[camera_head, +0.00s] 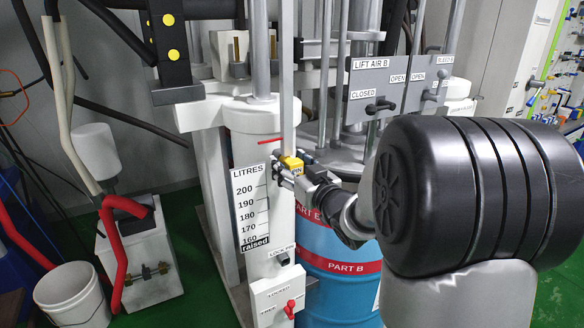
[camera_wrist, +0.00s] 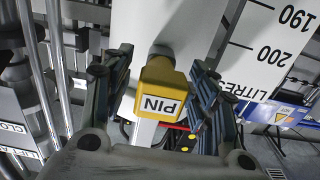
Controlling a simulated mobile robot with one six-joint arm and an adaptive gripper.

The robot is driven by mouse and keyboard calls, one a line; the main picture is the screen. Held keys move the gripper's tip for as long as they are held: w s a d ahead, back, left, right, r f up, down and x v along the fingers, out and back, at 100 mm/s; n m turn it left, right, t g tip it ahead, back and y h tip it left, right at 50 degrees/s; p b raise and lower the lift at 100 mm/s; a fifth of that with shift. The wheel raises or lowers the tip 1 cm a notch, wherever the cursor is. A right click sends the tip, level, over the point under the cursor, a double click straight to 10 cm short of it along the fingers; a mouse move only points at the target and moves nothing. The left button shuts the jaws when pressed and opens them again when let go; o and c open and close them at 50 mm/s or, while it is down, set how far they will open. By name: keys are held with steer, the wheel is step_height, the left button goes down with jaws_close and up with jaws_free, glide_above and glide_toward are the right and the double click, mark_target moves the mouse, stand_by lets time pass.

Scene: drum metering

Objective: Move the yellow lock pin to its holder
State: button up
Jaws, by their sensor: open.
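The yellow lock pin (camera_head: 292,162), a block marked PIN, sits at the front of the white column beside the upper end of the litre scale. In the wrist view the pin (camera_wrist: 163,92) lies between the two fingers of my gripper (camera_wrist: 161,75). The fingers are open, with a visible gap on each side of the pin. In the head view my gripper (camera_head: 287,171) reaches in from the right and partly covers the pin. The holder (camera_head: 284,259), a small dark fitting under the LOCK PIN label, is lower on the column and looks empty.
A box with a red switch (camera_head: 290,309) is below the holder. The blue PART B drum (camera_head: 335,255) stands behind my arm. A LIFT AIR B panel (camera_head: 400,85) with levers is above right. A white bucket (camera_head: 72,293) and red hoses (camera_head: 121,245) are at left.

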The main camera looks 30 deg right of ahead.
mark_target(297, 171)
steer(key=shift+c, duration=0.5)
jaws_close()
stand_by(0.3)
steer(key=shift+s, duration=0.1)
steer(key=shift+s+d, duration=0.1)
steer(key=shift+s, duration=2.75)
steer(key=shift+s, duration=0.1)
steer(key=shift+s, duration=1.95)
